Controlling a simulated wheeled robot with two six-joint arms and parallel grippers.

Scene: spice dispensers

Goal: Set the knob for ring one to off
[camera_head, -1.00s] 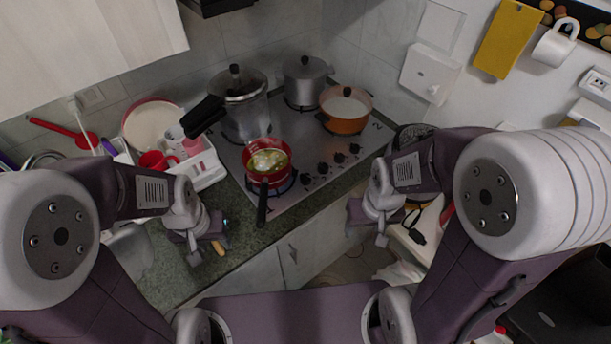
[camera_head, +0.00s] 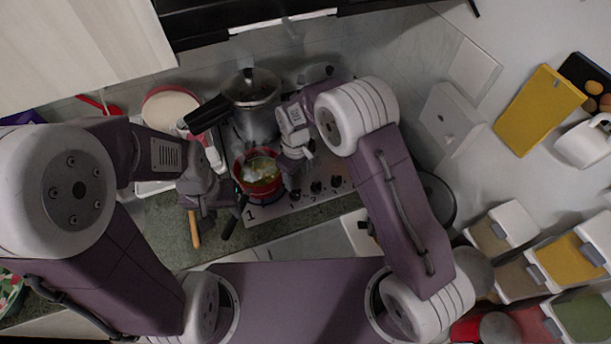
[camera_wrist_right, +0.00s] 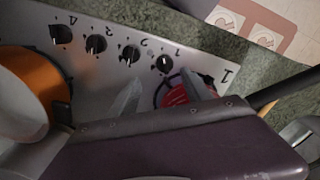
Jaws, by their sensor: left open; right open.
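The hob's control knobs stand in a row on its front panel. The knob by the small "1" (camera_wrist_right: 163,62) is black with a white mark; its exact setting is hard to read. In the head view this knob (camera_head: 296,196) is small, near the right gripper. My right gripper (camera_wrist_right: 163,82) is open and empty, its two fingers on either side of that knob's line, apart from the knob as far as I can tell. In the head view the right gripper (camera_head: 295,176) hangs over the hob beside the red pan (camera_head: 246,176). My left gripper (camera_head: 206,204) is open above the counter at the left.
A pressure cooker (camera_head: 252,118) stands behind the red pan. The pan's dark handle (camera_head: 235,217) sticks out over the counter edge. An orange pot (camera_wrist_right: 38,85) sits at the left in the wrist view. Several other knobs (camera_wrist_right: 97,43) line the panel. Spice dispensers (camera_head: 568,262) are at the right.

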